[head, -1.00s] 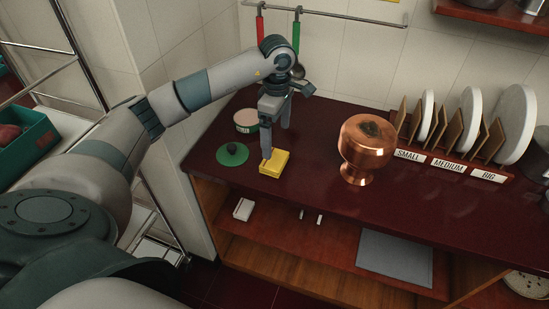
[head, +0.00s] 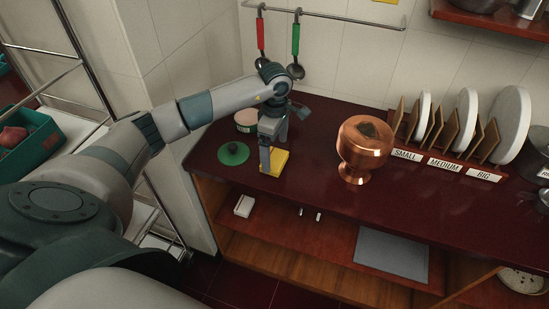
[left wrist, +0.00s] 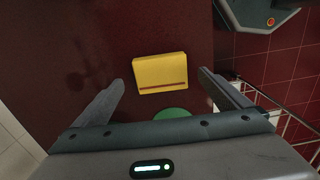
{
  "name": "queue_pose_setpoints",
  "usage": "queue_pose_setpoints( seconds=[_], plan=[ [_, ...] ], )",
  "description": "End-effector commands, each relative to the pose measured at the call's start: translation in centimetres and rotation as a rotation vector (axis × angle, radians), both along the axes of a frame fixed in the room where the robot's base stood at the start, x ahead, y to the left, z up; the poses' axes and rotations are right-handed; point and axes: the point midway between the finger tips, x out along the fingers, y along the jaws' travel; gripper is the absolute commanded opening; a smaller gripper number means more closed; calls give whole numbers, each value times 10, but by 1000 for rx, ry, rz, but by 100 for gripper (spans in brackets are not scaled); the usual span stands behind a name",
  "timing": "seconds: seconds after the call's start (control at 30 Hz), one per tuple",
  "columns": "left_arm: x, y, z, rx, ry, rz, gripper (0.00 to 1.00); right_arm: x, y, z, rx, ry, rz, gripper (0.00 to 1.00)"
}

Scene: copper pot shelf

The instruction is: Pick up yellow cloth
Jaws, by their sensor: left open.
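The yellow cloth (head: 275,162) is a folded, flat rectangle on the dark red countertop (head: 330,192), left of the copper pot. In the left wrist view the cloth (left wrist: 160,72) lies ahead of my fingertips, between their lines, with a thin red stripe along one side. My left gripper (head: 270,168) points down over the cloth, and one finger hides part of it in the head view. In the left wrist view my left gripper (left wrist: 160,82) is open, with nothing between its fingers. My right gripper is not in view.
A green lid (head: 233,153) and a round tub (head: 246,120) stand close by on the left. The copper pot (head: 364,150) stands to the right, before a rack of plates (head: 467,120). Ladles (head: 296,67) hang on the wall behind. The counter's front edge is near.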

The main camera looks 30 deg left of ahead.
Motion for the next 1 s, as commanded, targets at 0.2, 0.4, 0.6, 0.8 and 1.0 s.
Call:
queue_pose_setpoints(
  seconds=[0.2, 0.4, 0.6, 0.8, 1.0],
  plan=[
    [-1, 0, -22, 0, 1, 0, 96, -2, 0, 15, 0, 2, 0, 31],
    [-1, 1, -28, 0, -1, 0, 96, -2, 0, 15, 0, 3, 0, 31],
    [-1, 1, -28, 0, -1, 0, 96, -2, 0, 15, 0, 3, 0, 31],
    [-1, 1, -27, 0, -1, 0, 87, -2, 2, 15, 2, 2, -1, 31],
    [-1, 1, -27, 1, -1, 0, 52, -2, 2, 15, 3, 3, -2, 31]
  ],
)
